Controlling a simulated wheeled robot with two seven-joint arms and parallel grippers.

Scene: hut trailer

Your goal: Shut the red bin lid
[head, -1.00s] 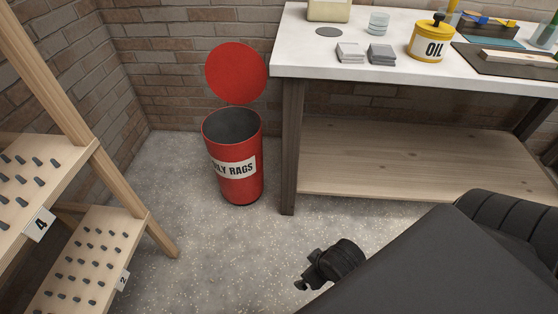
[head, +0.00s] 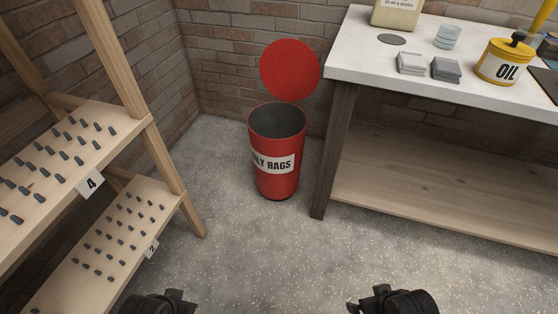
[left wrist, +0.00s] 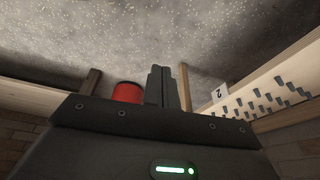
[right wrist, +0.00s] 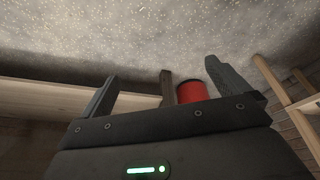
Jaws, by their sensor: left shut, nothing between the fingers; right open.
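The red bin (head: 275,178) labelled "OILY RAGS" stands upright on the floor in the corner, its dark inside showing. Its round red lid (head: 290,69) is open, tilted up behind the rim against the brick wall. My left gripper (head: 180,295) is low at the bottom of the head view, well short of the bin, shut and empty. My right gripper (head: 354,306) is low at the bottom right of centre, open and empty. The bin also shows in the left wrist view (left wrist: 127,92) and in the right wrist view (right wrist: 193,91), beyond the fingers.
A wooden shelf rack (head: 152,125) with small dark pegs stands at the left. A white-topped workbench (head: 375,66) stands close at the bin's right, its dark leg (head: 333,160) near the bin. The speckled floor (head: 255,250) before the bin is clear.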

